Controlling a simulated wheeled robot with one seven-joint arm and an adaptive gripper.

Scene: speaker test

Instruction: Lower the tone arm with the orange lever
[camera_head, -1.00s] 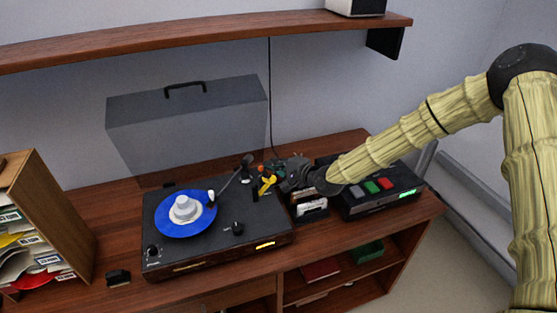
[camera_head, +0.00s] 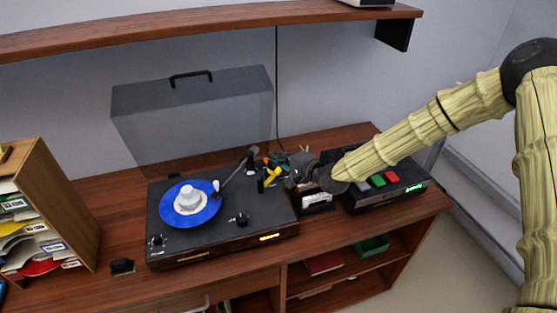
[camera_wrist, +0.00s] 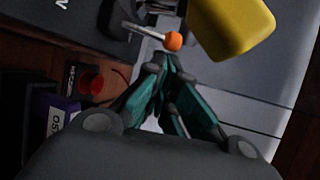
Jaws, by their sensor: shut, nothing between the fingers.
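The turntable (camera_head: 222,236) stands on the wooden cabinet with a blue record (camera_head: 178,213) on it. Its tone arm (camera_head: 234,176) reaches from the back right corner toward the record's right edge; I cannot tell whether it touches. In the wrist view the lever is a thin pale rod ending in an orange ball (camera_wrist: 173,41). A yellow piece (camera_wrist: 232,28) lies close to the ball's right; it also shows in the head view (camera_head: 271,177). My gripper (camera_wrist: 168,65) is shut and empty, its fingertips just below the ball in the picture. Contact is unclear.
A clear lid (camera_head: 190,115) stands open behind the turntable. Right of it is a black device (camera_head: 385,192) with red and green buttons, close under my arm. A file box (camera_head: 62,205) stands at the left. A wooden shelf (camera_head: 200,32) runs above.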

